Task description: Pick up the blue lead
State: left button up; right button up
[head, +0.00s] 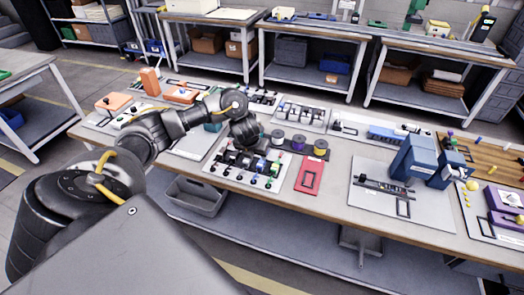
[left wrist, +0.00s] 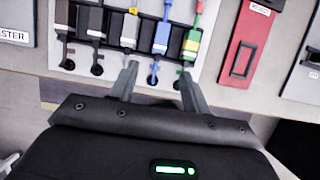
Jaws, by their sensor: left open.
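The blue lead (left wrist: 161,38) runs down a dark block on a white board (head: 217,171) in the left wrist view. Its lower end meets the board by a small dark hole. My left gripper (left wrist: 160,84) is open, with one fingertip to the left of the blue lead's lower end and the other to its right, near the green lead (left wrist: 190,44). Nothing is held. A white lead (left wrist: 130,30) sits just left of the blue one.
Black and brown leads stand further left in the same row. A red panel (head: 310,176) lies right of the board, with several spools (head: 299,143) behind it. A blue device (head: 414,158) stands further right. The table's front edge is close to the board.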

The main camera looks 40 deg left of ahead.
aim_at(260, 164)
pick_arm(q)
jog(key=b+x, duration=0.1)
jog(key=x, duration=0.3)
jog(key=shift+s+f, duration=0.1)
jog(key=shift+f, duration=0.05)
jog(key=shift+x, duration=3.2)
jog(key=shift+c, duration=0.5)
jog(key=c, duration=0.9)
